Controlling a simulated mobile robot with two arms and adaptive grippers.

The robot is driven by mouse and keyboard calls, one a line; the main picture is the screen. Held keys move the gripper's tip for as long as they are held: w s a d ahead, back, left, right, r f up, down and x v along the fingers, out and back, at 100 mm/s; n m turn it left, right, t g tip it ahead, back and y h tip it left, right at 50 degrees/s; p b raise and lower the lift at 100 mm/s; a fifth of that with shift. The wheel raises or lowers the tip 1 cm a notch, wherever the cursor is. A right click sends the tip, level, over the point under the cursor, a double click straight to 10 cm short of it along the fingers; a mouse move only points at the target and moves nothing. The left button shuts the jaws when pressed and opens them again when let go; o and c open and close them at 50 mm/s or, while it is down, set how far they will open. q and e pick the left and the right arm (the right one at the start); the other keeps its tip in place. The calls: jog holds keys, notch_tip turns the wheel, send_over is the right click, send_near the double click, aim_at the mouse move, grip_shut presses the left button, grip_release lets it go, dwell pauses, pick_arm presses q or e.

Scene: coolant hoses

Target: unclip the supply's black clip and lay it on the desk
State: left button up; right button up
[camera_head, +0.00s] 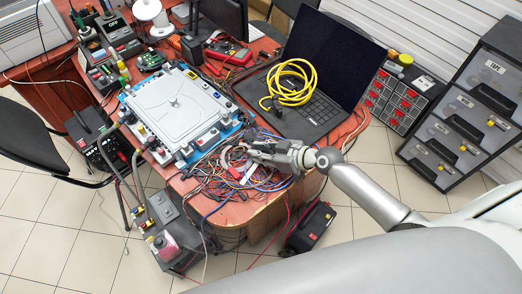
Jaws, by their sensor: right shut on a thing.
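My right gripper (250,152) reaches in from the right, low over the tangle of coloured wires (215,180) at the desk's front. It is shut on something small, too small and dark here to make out. A pale ring-like piece (228,158) lies by its fingertips. The desk (262,200) shows bare wood at its front edge. I cannot pick out the black clip for certain among the wires. A dark unit marked OFF (116,32) stands at the back left; I cannot tell whether it is the supply. My left gripper is not in view.
A grey housing (175,103) fills the desk's middle left. An open laptop (320,75) bears a coiled yellow cable (291,83). Red-drawer bins (397,98) stand at the right. Boxes (172,240) with cables stand on the floor in front. The desk has little free room.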

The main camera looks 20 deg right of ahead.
jog(key=o, duration=0.9)
jog(key=v, duration=1.2)
